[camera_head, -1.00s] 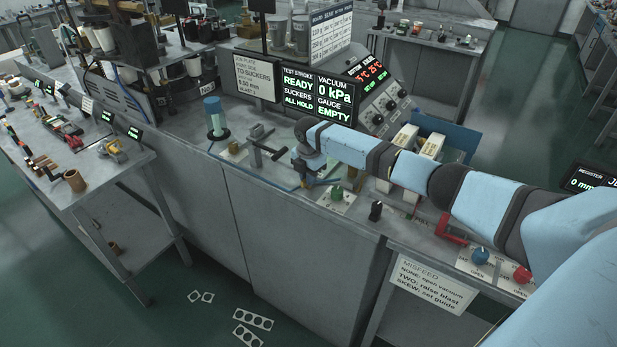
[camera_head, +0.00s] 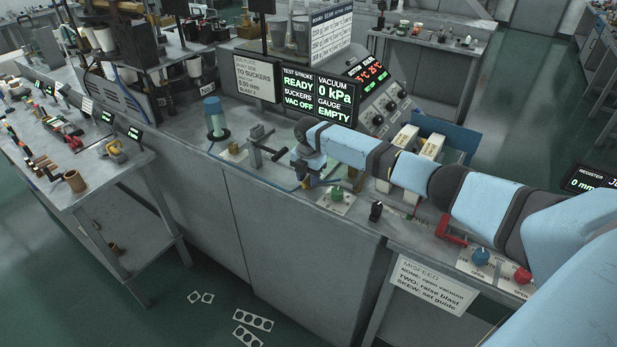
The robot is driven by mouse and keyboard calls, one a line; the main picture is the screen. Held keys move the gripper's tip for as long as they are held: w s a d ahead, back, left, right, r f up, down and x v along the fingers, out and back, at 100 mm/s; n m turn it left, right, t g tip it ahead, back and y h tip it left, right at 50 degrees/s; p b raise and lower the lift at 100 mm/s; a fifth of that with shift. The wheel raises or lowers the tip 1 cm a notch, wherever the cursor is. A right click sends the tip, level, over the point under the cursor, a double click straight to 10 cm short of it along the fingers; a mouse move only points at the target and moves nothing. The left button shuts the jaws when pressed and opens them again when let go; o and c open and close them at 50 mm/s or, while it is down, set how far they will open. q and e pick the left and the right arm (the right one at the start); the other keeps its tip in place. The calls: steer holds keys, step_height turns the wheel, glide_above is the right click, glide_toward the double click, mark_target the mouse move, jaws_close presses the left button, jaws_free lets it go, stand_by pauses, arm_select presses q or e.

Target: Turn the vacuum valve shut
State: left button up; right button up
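My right arm reaches in from the right. Its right gripper (camera_head: 304,178) points down at the bench, at the end of the blue hose. Its fingers are small and partly hidden by the wrist, so I cannot tell whether they are open or shut. The vacuum valve is not clearly visible; the spot under the gripper is mostly covered, with a bit of yellow showing beside the fingers. The display (camera_head: 318,95) behind reads READY, VAC OFF, 0 kPa and EMPTY. My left gripper is not in view.
White cartons (camera_head: 405,140) stand behind my forearm.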

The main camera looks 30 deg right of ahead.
mark_target(308, 178)
step_height(308, 178, up, 14)
steer(key=b, duration=0.2)
stand_by(0.5)
stand_by(0.4)
